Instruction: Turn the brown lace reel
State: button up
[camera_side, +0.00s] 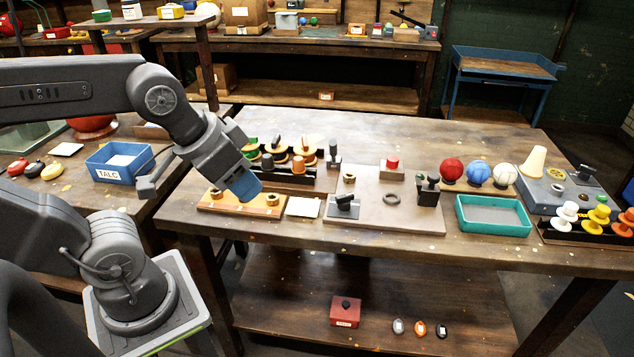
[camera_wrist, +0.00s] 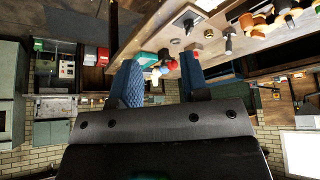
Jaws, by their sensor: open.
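A brown reel (camera_side: 298,164) stands in the front of the dark reel rack (camera_side: 290,178), left of the middle of the bench. A dark grey reel (camera_side: 267,161) stands to its left, with several more reels behind. My gripper (camera_side: 244,190) is tilted down to the left of the rack, above the wooden board, apart from the brown reel. In the wrist view its two blue fingers (camera_wrist: 160,84) are spread with nothing held between them.
A board with brass fittings (camera_side: 220,203) and a white card (camera_side: 303,207) lie near my gripper. A grey plate with dark fixtures (camera_side: 375,214), several balls and a teal tray (camera_side: 493,231) fill the right. A blue talc bin (camera_side: 105,176) stands on the left bench.

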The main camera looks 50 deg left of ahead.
dwell(0.3)
jog(key=w+a+r+n+g, duration=0.1)
jog(key=w+a+r+n, duration=0.15)
jog(key=w, duration=0.25)
jog(key=w+a+r+n+g, duration=0.1)
jog(key=w+a+r, duration=0.15)
jog(key=w, duration=0.25)
jog(key=n+g, duration=0.4)
jog(key=n, duration=0.5)
send_over(305, 142)
notch_tip(305, 142, down, 8)
jog(key=f, duration=0.1)
notch_tip(305, 142, down, 13)
jog(key=shift+d+r, duration=0.1)
jog(key=shift+r, duration=0.05)
grip_shut()
